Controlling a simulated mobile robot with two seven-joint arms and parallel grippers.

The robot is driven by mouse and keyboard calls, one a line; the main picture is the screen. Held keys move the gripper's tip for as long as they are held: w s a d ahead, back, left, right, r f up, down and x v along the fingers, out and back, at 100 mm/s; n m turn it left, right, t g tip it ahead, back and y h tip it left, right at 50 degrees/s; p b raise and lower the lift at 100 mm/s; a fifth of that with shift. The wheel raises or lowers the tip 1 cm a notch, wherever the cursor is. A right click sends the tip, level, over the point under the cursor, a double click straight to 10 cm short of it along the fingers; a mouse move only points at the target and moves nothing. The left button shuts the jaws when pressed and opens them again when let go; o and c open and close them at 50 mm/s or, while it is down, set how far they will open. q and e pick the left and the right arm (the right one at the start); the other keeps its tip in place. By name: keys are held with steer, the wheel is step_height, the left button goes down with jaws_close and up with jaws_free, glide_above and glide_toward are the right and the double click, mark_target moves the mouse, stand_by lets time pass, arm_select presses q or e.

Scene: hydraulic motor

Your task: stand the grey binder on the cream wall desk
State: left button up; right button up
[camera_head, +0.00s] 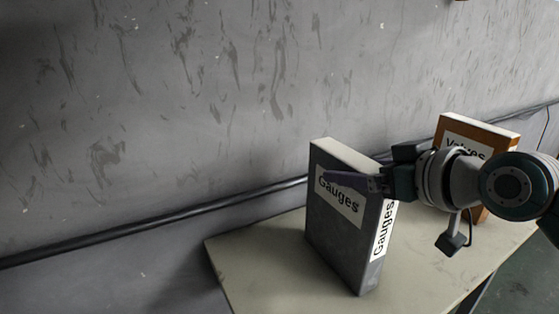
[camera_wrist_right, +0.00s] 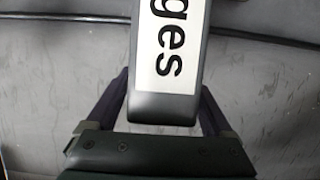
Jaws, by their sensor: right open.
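The grey binder (camera_head: 334,228), labelled "Gauges", stands upright on the cream wall desk (camera_head: 255,262). My right gripper (camera_head: 350,184) reaches in from the right at the upper part of the binder, one finger showing across its front label. In the right wrist view the binder's labelled spine (camera_wrist_right: 168,60) lies between the two open fingers (camera_wrist_right: 163,105), with a gap visible on each side. The far finger is hidden behind the binder in the head view. My left gripper is not in view.
An orange binder (camera_head: 505,137) labelled "Valves" stands on the desk to the right, partly hidden by my right arm. A dark pipe (camera_head: 150,227) runs along the grey wall behind the desk. The desk's left end is bare.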

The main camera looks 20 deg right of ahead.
steer(key=a+v, duration=0.1)
steer(key=v, duration=1.1)
steer(key=s+a+f+g, duration=0.5)
steer(key=s, duration=0.2)
steer(key=s+a+f+n+g, duration=0.1)
steer(key=s+a+f+g, duration=0.4)
steer(key=s, duration=0.3)
steer(key=shift+a+f+h, duration=0.2)
steer(key=shift+f+h, duration=0.2)
steer(key=shift+f, duration=0.15)
steer(key=shift+s, duration=0.1)
